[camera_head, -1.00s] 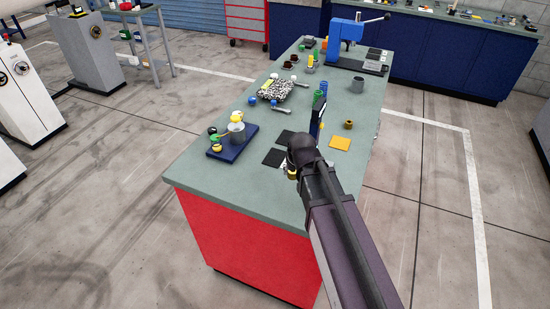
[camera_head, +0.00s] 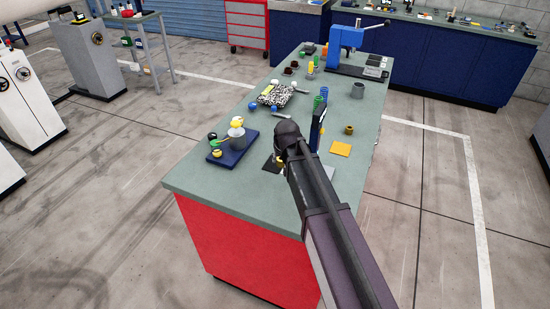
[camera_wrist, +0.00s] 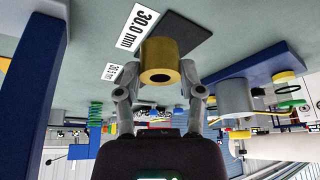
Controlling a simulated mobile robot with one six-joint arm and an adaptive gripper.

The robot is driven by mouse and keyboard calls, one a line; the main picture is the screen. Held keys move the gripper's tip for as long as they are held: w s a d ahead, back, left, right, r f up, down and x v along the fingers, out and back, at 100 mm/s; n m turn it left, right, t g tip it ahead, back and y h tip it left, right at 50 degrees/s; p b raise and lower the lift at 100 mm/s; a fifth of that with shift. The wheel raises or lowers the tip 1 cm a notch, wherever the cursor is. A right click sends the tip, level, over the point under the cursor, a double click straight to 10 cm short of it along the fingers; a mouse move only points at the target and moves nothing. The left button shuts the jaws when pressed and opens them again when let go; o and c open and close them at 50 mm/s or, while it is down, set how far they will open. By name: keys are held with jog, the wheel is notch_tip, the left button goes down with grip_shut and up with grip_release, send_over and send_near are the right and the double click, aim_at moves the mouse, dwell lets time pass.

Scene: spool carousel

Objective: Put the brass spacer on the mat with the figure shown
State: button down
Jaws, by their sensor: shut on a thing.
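My gripper (camera_wrist: 160,88) is shut on the brass spacer (camera_wrist: 160,50), a short ring with a dark bore, in the wrist view.
A blue base (camera_head: 226,153) with a grey cylinder (camera_head: 237,139) stands left of my arm. A dark blue upright panel (camera_head: 317,126) stands just right of it. A yellow mat (camera_head: 341,149) and another brass ring (camera_head: 349,130) lie farther right. The bench's front left is bare.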

jog(key=shift+w+a+f, duration=0.1)
jog(key=shift+w+a, duration=0.25)
jog(key=shift+w, duration=0.35)
jog(key=shift+w+a+f, duration=0.1)
jog(key=shift+w+a, duration=0.2)
jog(key=shift+w, duration=0.35)
jog(key=shift+w+a+f, duration=0.1)
jog(key=shift+w+a, duration=0.25)
jog(key=shift+w, duration=0.35)
jog(key=shift+w+a, duration=0.1)
jog(key=shift+w, duration=0.2)
jog(key=shift+w+a+f+b, duration=0.15)
jog(key=shift+w+f+b, duration=0.15)
jog(key=shift+f+b, duration=1.45)
jog(key=shift+b, duration=0.2)
jog(key=shift+f, duration=0.15)
jog(key=shift+c, duration=1)
grip_release()
jog(key=shift+r, duration=0.25)
